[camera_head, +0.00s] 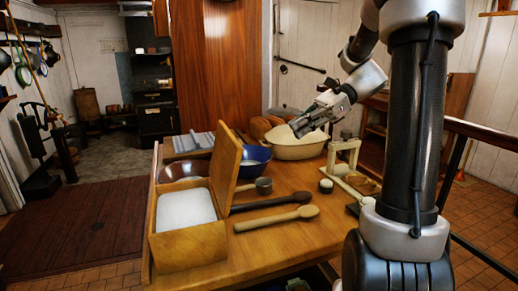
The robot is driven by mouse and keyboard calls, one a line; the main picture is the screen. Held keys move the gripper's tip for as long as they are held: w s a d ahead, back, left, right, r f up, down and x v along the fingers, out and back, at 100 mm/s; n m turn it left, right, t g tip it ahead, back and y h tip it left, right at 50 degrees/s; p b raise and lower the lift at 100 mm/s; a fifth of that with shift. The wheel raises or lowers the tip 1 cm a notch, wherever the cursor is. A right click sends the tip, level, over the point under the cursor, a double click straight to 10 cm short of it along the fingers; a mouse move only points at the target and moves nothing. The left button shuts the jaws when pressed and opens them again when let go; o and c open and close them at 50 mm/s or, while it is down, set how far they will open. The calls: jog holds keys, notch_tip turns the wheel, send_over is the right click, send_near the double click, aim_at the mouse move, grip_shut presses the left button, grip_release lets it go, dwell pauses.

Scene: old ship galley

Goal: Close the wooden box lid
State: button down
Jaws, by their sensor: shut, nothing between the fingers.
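The wooden box (187,245) stands at the left front of the wooden table. Its lid (225,172) is open and stands nearly upright on the right side of the box. White contents (185,209) show inside. My gripper (299,130) is shut and empty. It is held up in the air over the back of the table, near the large cream basin, to the right of the lid and apart from it.
Two wooden spoons, one dark (272,202) and one light (277,218), lie right of the box. A blue bowl (256,158) and a cream basin (297,148) stand behind. A balance scale (343,157) stands at the right. The front right tabletop is clear.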

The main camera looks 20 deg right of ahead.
jog(key=a+r+x, duration=0.1)
jog(key=r+x, duration=0.1)
jog(key=x, duration=1.1)
jog(key=shift+r, duration=0.2)
jog(key=shift+a, duration=0.2)
